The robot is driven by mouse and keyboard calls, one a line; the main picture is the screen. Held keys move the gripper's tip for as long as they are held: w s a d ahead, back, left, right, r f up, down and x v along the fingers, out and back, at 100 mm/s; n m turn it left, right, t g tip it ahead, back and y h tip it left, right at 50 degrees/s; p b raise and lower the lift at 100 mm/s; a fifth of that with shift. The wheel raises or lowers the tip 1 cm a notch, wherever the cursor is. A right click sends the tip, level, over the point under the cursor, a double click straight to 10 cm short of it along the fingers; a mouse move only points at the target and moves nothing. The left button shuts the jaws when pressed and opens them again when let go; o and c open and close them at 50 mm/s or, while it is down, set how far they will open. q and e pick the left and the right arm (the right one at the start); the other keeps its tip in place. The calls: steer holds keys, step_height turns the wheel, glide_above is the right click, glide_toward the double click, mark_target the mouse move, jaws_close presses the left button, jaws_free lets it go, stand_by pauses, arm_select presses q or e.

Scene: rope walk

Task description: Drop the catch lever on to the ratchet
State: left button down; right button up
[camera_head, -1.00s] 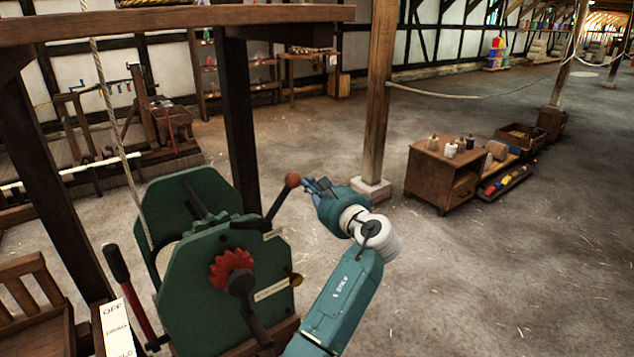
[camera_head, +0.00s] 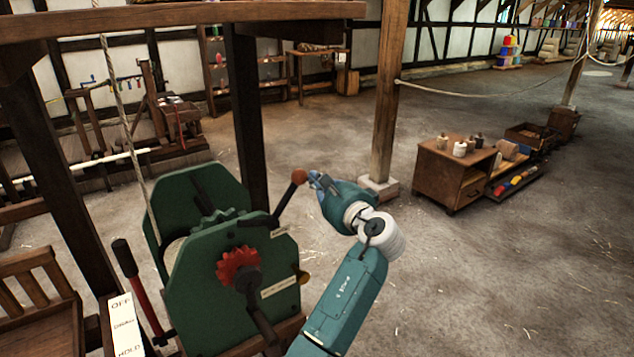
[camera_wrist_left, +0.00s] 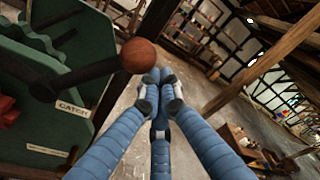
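The catch lever (camera_head: 284,203) is a black bar with a brown ball knob, tilted up to the right on a green machine (camera_head: 205,300). The knob also shows in the left wrist view (camera_wrist_left: 138,55), above a "CATCH" label. A green toothed wheel (camera_head: 222,216) sits between the machine's plates, beside the lever's black inner end; I cannot tell whether they touch. A red toothed wheel (camera_head: 238,268) is on the front plate. My left gripper (camera_head: 316,180) is just right of the knob. Its blue fingertips (camera_wrist_left: 158,78) are together and hold nothing visible. My right gripper is out of view.
A black-handled lever (camera_head: 138,290) stands left of the machine beside an OFF/DRAG/HOLD plate (camera_head: 126,325). A wooden post (camera_head: 388,100) rises behind my gripper. A cabinet (camera_head: 450,175) stands at the right. The floor to the right is mostly open.

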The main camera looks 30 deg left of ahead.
arm_select(q)
steer(key=s+a+r+n+y+b, duration=0.1)
steer(key=s+a+r+n+b, duration=0.2)
steer(key=s+r+n, duration=0.2)
steer(key=shift+s+a+r+n+t, duration=0.15)
steer(key=shift+s+n+t, duration=0.15)
steer(key=shift+s+n, duration=1.15)
steer(key=shift+w+a+r, duration=0.1)
